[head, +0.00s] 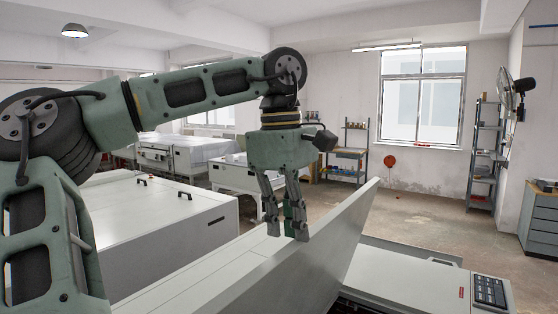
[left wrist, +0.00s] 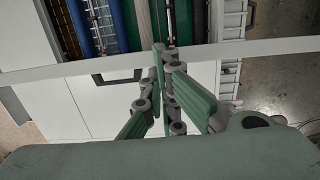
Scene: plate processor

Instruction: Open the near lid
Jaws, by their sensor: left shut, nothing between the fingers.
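The near lid (head: 322,245) is a pale flat panel, standing raised and steeply tilted on the near machine. In the left wrist view its edge shows as a pale strip (left wrist: 255,50) across the picture, with rollers of the open machine beyond it. My left gripper (head: 288,232) points down at the lid's upper edge, on its left side. Its fingers (left wrist: 163,55) are shut with nothing between them and overlap the strip in the left wrist view. I cannot tell whether they touch the lid. My right gripper is not in view.
Blue and green rollers (left wrist: 124,22) are exposed inside the machine. A control panel (head: 489,291) sits on its right end. Another white machine (head: 165,225) stands to the left. Open floor (head: 430,220) lies behind, with shelves (head: 484,150) by the wall.

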